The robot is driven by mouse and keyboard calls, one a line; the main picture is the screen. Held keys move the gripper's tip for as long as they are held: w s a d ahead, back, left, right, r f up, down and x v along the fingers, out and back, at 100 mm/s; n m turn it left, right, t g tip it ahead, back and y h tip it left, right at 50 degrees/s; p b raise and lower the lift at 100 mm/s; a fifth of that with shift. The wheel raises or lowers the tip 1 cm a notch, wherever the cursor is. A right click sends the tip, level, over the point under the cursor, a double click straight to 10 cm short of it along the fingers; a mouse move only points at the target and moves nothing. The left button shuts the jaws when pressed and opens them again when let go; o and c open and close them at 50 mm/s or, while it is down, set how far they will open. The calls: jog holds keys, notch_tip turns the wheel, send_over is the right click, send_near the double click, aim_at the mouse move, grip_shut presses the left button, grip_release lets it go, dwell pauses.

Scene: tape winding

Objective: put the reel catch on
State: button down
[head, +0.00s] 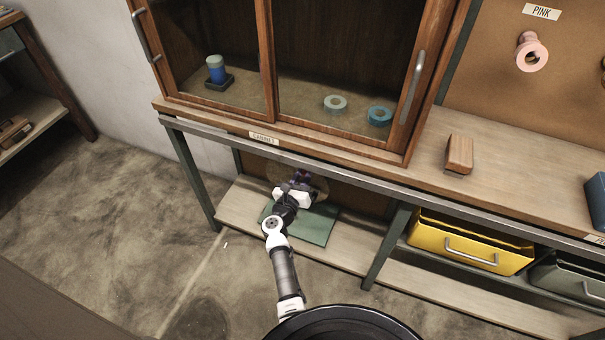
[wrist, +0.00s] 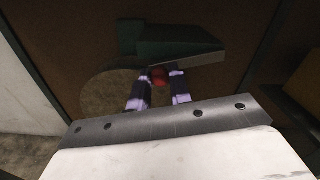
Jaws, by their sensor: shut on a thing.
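My gripper (head: 301,177) reaches under the bench in the head view. In the wrist view its two dark, purple-tinted fingers (wrist: 157,84) are shut on a small red knob (wrist: 158,75). The knob sits by a dark green block with a paler bar (wrist: 185,45); it looks like the reel catch, but I cannot tell whether it is on or off. A round brownish reel disc (wrist: 105,94) stands behind and left of the fingers. In the head view the disc (head: 318,187) is mostly hidden by my gripper.
A green mat (head: 313,230) lies on the low shelf beneath my gripper. Bench legs stand at left (head: 190,175) and right (head: 387,247). A yellow drawer (head: 465,243) is to the right. The glass cabinet (head: 285,135) is above, holding tape rolls. Open floor lies to the left.

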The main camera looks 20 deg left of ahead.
jog(key=shift+d+f+n, duration=0.2)
jog(key=shift+f+n, duration=0.3)
jog(key=shift+n, duration=0.25)
jog(key=shift+d+f+n, duration=0.15)
jog(key=shift+f+n, duration=0.35)
jog(key=shift+n, duration=0.25)
jog(key=c, duration=1.3)
grip_release()
jog(key=shift+s, duration=0.15)
jog(key=s+b, duration=0.1)
jog(key=s, duration=1.2)
jog(key=shift+s+a, duration=0.2)
jog(key=shift+s, duration=0.1)
